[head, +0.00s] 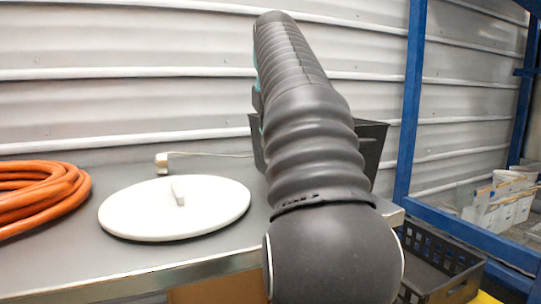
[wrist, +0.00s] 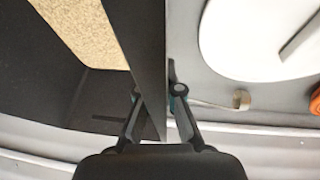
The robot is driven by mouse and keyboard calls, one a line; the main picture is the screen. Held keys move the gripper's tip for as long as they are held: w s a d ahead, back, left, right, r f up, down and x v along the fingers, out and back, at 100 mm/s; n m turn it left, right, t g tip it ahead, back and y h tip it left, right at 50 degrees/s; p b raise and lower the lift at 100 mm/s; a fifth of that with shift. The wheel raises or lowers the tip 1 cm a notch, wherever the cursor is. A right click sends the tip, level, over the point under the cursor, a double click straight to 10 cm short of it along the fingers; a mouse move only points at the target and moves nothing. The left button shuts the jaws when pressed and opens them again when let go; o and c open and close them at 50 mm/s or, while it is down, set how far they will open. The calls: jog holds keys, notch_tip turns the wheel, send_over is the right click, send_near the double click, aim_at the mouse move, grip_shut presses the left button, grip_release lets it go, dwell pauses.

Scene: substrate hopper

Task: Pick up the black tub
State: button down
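The black tub (head: 371,151) stands on the table's right side, mostly hidden behind my arm in the head view. In the wrist view, the tub's near wall (wrist: 143,40) runs down between the fingers of my gripper (wrist: 158,95). Pale tan granular material (wrist: 88,28) shows inside the tub. The left finger lies on the inner side of the wall, the right finger on the outer side. The fingertips are close to the wall, but dark on dark hides whether both touch it. My gripper is hidden in the head view.
A white lid (head: 150,212) with a handle lies left of the tub on the grey table (head: 75,265). An orange hose coil (head: 38,198) lies farther left. A small white plug (head: 162,163) has a cord. A blue frame (head: 410,110) and black crate (head: 437,262) are right.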

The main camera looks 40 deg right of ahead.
jog(key=shift+f+b, duration=0.4)
jog(key=shift+f, duration=1.2)
jog(key=c, duration=1.3)
grip_release()
